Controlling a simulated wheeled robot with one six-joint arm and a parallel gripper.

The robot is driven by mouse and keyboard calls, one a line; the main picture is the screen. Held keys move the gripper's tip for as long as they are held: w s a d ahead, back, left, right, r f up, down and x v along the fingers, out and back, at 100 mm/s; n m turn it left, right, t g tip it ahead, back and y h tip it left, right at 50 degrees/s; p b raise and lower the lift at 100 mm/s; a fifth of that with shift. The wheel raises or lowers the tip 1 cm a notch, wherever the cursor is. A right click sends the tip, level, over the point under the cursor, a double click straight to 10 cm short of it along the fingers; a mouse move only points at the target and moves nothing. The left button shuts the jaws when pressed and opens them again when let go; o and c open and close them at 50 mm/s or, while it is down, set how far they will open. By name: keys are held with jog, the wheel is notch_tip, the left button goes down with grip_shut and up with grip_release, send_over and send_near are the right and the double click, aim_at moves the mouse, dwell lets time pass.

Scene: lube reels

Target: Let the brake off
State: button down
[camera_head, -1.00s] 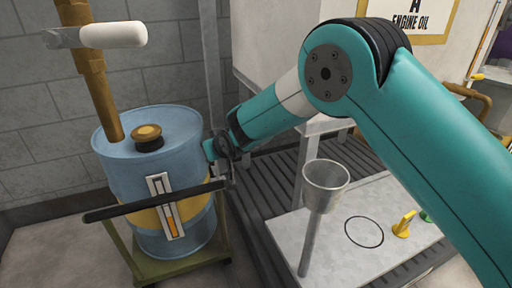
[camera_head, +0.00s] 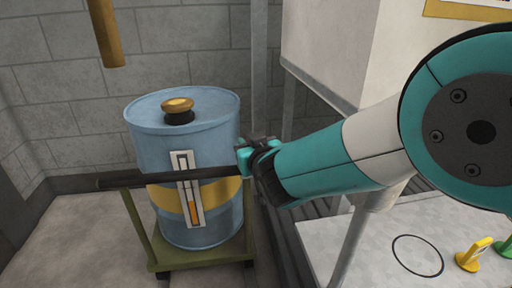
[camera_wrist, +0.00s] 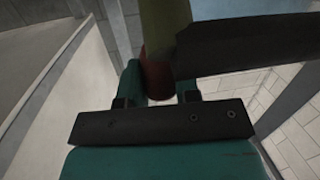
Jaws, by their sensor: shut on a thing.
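A blue drum (camera_head: 215,118) with a yellow band stands on an olive-green cart (camera_head: 152,245). A black bar (camera_head: 130,182) runs level across the front of the drum. My gripper (camera_head: 247,150) is at the right of the drum, by the bar's right end. In the wrist view, my gripper (camera_wrist: 160,85) is shut on a reddish-brown grip (camera_wrist: 158,78), which sits at the end of an olive post (camera_wrist: 163,25). The dark bar (camera_wrist: 245,45) passes just right of it. I cannot tell for sure that this grip is the brake; the fingers partly hide it.
A brown pipe (camera_head: 106,35) hangs above and left of the drum. A white cabinet (camera_head: 345,50) stands behind my arm. A pale bench top (camera_head: 350,250) with a yellow marker (camera_head: 472,255) is at the lower right. Bare floor (camera_head: 85,240) lies left of the cart.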

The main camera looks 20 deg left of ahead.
jog(key=c, duration=0.8)
grip_release()
jog(key=shift+c, duration=0.2)
jog(key=shift+s+d, duration=0.1)
jog(key=v, duration=1.7)
jog(key=shift+s, duration=0.1)
